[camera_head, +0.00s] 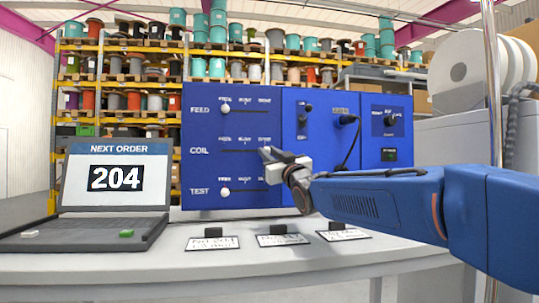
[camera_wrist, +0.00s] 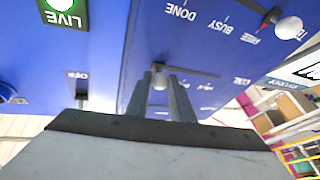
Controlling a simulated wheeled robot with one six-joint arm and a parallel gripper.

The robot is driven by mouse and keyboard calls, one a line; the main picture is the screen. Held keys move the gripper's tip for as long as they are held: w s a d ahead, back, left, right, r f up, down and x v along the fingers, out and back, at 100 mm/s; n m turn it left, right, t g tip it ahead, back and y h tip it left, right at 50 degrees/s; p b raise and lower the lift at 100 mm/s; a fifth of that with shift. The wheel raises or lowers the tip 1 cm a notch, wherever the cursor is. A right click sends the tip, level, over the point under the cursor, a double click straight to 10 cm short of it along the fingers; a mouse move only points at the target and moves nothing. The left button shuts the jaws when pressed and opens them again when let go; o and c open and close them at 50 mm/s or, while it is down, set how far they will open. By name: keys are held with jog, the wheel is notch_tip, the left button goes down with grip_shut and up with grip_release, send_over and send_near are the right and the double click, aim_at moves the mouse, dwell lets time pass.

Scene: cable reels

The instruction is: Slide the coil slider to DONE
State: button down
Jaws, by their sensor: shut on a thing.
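The COIL slider is the middle row on the blue panel; its dark slot (camera_head: 240,151) shows in the head view. My gripper (camera_head: 267,153) is at the right part of this slot, under the right-hand label. In the wrist view, which is turned over, my gripper (camera_wrist: 160,90) is shut on the pale COIL knob (camera_wrist: 159,80). The slot (camera_wrist: 195,71) runs off to the right of the knob there, so the knob sits at or near the DONE end. The small COIL labels are too blurred to read. In the head view the knob is hidden by the fingers.
The FEED knob (camera_head: 225,109) and TEST knob (camera_head: 225,192) stand at the left of their slots. A laptop (camera_head: 115,190) reads NEXT ORDER 204.

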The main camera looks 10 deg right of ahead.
jog(key=shift+d, duration=0.1)
jog(key=c, duration=1.5)
grip_release()
jog(key=shift+d, duration=0.2)
jog(key=shift+c, duration=0.2)
jog(key=shift+s, duration=0.15)
jog(key=v, duration=1.1)
jog(key=shift+s+f, duration=0.2)
jog(key=shift+s, duration=0.15)
